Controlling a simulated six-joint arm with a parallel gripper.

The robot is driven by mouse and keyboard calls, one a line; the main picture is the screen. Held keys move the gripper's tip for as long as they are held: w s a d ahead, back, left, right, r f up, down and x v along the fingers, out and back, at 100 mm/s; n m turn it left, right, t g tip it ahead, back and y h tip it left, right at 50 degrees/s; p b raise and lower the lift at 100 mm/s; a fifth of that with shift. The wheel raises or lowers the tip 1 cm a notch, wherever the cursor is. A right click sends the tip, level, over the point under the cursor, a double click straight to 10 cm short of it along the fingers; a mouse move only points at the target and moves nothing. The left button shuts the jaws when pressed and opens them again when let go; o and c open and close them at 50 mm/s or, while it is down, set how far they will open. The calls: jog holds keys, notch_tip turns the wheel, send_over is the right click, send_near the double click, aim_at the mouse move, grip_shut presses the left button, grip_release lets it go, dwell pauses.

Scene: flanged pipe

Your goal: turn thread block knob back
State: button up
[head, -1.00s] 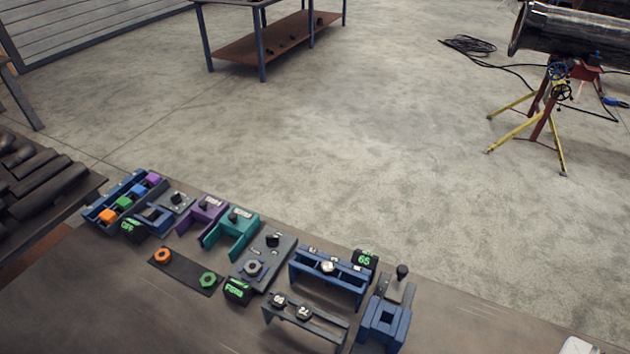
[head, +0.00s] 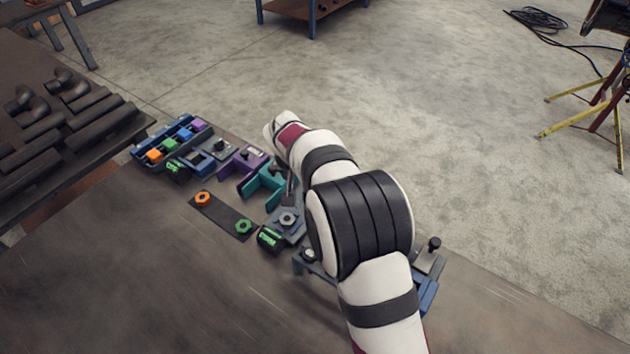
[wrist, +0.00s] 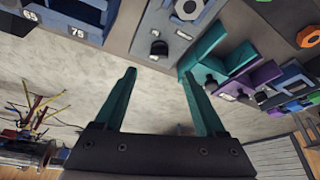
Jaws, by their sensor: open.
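The thread block is a grey plate (wrist: 176,28) with a round metal nut (wrist: 188,8) and a black knob (wrist: 158,47), at the top of the wrist view. My gripper (wrist: 159,75) is open and empty. Its two teal fingers point toward the block, and the knob shows just beyond the gap between the fingertips, apart from both. In the head view the nut (head: 287,218) on the grey block shows beside my arm. The knob and my gripper cannot be made out clearly there.
A teal bracket (wrist: 222,62) and a purple bracket (wrist: 262,77) stand right of the thread block in the wrist view. A blue stand (wrist: 75,12) is at its left. A dark strip with an orange nut (head: 203,198) and a green nut (head: 243,227) lies nearby.

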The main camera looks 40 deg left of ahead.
jog(key=x, duration=0.8)
jog(key=shift+f, duration=0.1)
grip_shut()
